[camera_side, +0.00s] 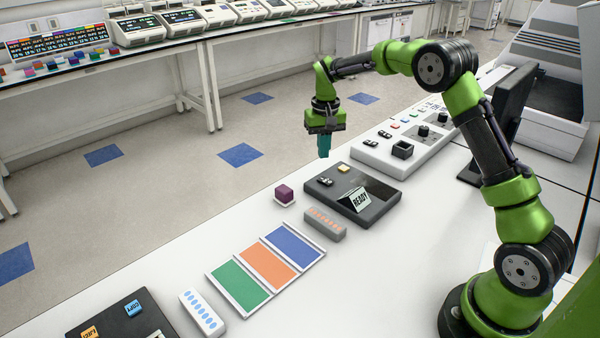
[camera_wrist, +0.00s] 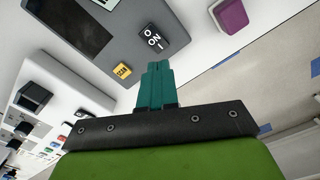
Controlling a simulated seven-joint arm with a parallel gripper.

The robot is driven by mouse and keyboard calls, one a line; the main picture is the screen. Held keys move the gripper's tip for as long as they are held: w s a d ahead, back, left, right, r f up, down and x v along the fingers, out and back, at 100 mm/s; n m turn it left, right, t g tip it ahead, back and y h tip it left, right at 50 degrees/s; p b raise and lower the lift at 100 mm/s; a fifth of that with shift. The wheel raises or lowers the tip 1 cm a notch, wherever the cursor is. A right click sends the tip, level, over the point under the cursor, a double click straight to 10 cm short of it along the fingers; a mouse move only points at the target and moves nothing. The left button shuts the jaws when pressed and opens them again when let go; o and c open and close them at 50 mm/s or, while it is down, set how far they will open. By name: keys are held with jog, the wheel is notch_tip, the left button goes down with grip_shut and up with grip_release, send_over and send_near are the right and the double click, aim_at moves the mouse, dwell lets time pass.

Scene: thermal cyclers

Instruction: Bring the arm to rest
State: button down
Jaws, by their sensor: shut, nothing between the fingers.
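My gripper (camera_side: 324,148) hangs from my green arm and points down above the far edge of the white bench (camera_side: 160,262). Its teal fingers are shut together with nothing between them. In the wrist view the closed fingers (camera_wrist: 155,85) point toward a dark grey device with a black ON switch (camera_wrist: 151,39) and a yellow button (camera_wrist: 122,70). In the side view that dark device (camera_side: 378,208) with its READY sign (camera_side: 360,200) lies on the bench below and to the right of my gripper. My fingers appear apart from it.
A purple cube (camera_side: 284,193) sits on a small white base. A grey strip block (camera_side: 324,224), green, orange and blue panels (camera_side: 267,267), and a white tube rack (camera_side: 201,313) lie nearer. A grey control panel (camera_side: 408,140) and a black monitor (camera_side: 508,115) stand behind. The aisle floor is clear.

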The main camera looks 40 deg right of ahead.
jog(key=shift+w+f, duration=0.1)
jog(key=shift+s+a+f, duration=0.15)
jog(key=shift+s+a, duration=0.15)
jog(key=shift+s, duration=0.3)
jog(key=shift+s+a+f, duration=0.15)
jog(key=shift+s+a, duration=0.1)
jog(key=shift+s, duration=0.3)
jog(key=s+a+r+t, duration=0.2)
jog(key=s+a+r, duration=0.2)
jog(key=s, duration=0.4)
jog(key=s+a+r+n+t+y, duration=0.1)
jog(key=s+a+r, duration=0.3)
jog(key=s, duration=0.4)
jog(key=s+a+r+n+t+y, duration=0.1)
jog(key=s+a+r+t, duration=0.3)
jog(key=s, duration=0.5)
notch_tip(320, 180, up, 2)
jog(key=shift+a+r, duration=0.25)
jog(key=shift+a, duration=0.35)
